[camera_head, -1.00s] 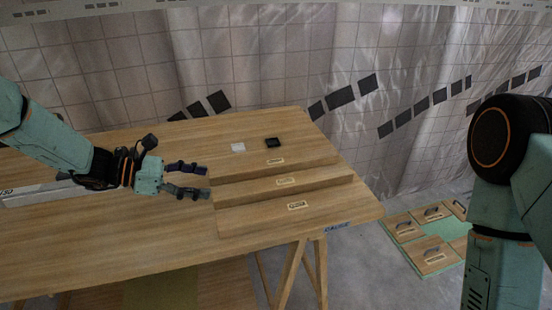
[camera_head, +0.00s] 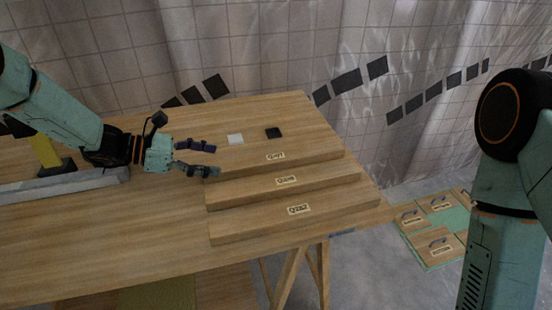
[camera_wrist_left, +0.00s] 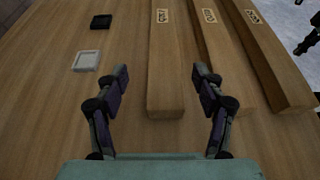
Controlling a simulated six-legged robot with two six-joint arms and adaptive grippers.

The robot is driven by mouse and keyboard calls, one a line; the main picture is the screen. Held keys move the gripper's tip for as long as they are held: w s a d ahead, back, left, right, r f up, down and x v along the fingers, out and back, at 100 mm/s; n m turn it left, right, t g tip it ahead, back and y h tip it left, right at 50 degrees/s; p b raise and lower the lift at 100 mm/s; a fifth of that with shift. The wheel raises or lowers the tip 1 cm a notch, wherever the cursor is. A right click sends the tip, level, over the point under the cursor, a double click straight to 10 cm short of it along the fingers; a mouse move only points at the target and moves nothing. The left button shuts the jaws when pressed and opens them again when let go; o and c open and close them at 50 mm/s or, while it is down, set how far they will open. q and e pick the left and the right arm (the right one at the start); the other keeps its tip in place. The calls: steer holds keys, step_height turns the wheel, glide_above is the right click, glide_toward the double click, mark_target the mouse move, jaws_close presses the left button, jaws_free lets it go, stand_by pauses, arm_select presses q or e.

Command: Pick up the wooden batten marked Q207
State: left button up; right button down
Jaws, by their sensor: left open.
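Three wooden battens lie side by side on the wooden table: a back one (camera_head: 310,161), a middle one (camera_head: 325,183) and a front one (camera_head: 340,209). Each has a small pale label, too small to read surely; the front one seems to start with Q2. My left gripper (camera_head: 208,158) is open and empty at the left end of the back batten. In the left wrist view the open fingers (camera_wrist_left: 161,75) stand either side of the back batten (camera_wrist_left: 166,85), with the middle batten (camera_wrist_left: 222,60) just right of them. My right gripper is out of view.
A white square (camera_head: 235,139) and a black square (camera_head: 273,133) lie behind the battens. A grey rail (camera_head: 60,188) and a yellow piece (camera_head: 45,152) are at left. Panels with handles (camera_head: 440,245) lie on the floor at right. The table's front left (camera_head: 120,235) is clear.

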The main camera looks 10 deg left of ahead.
mark_target(231, 165)
arm_select(q)
steer(key=x, duration=0.4)
steer(key=b+x, duration=0.1)
steer(key=x, duration=0.1)
steer(key=shift+s+f, duration=0.35)
steer(key=shift+d, duration=0.25)
steer(key=shift+w, duration=0.1)
steer(key=shift+w+f, duration=0.1)
steer(key=shift+c, duration=1.3)
steer(key=c, duration=1.2)
